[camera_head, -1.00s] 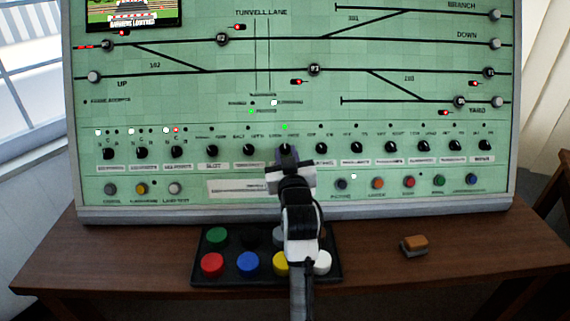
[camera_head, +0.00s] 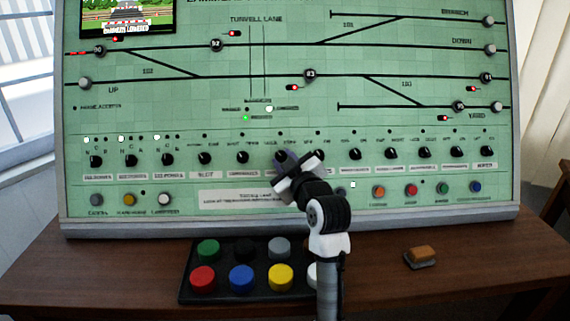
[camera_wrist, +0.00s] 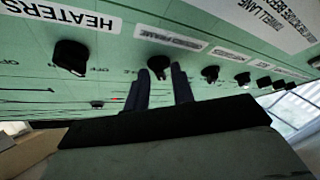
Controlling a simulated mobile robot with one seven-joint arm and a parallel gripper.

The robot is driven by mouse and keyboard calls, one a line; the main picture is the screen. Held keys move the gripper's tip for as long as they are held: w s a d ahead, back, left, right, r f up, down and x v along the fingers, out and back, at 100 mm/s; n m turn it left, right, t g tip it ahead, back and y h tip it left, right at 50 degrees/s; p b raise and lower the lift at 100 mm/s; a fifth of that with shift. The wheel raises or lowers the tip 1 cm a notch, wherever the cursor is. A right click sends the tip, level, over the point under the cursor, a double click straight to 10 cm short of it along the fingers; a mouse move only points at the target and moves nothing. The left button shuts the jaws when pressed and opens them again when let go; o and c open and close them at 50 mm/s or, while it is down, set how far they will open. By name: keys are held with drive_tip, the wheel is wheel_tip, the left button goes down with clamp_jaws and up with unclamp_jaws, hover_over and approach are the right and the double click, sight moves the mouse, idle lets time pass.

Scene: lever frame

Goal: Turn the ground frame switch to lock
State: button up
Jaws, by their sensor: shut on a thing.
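The ground frame switch is a small black rotary knob (camera_head: 281,155) in the panel's lower row, mostly covered by my gripper (camera_head: 286,163). In the wrist view the knob (camera_wrist: 158,65) sits beside the label "Ground frame", at the tips of my two dark fingers (camera_wrist: 162,80). My gripper is shut on this knob and rolled to a slant. Which way the knob's pointer faces is hidden. No lit lamp shows above the knob.
Similar black knobs stand close on both sides, such as the one at left (camera_head: 242,157). Below are small coloured buttons (camera_head: 411,190). A black tray (camera_head: 187,268) with several large coloured buttons and an orange-brown block (camera_head: 420,256) rest on the wooden desk (camera_head: 110,265).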

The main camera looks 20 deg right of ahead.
drive_tip(key=shift+r, duration=0.1)
drive_tip(key=o, duration=0.7)
drive_tip(key=s+b, duration=0.1)
drive_tip(key=s, duration=1.2)
drive_tip(key=shift+s+d+b, duration=0.2)
drive_tip(key=shift+s+b, duration=0.2)
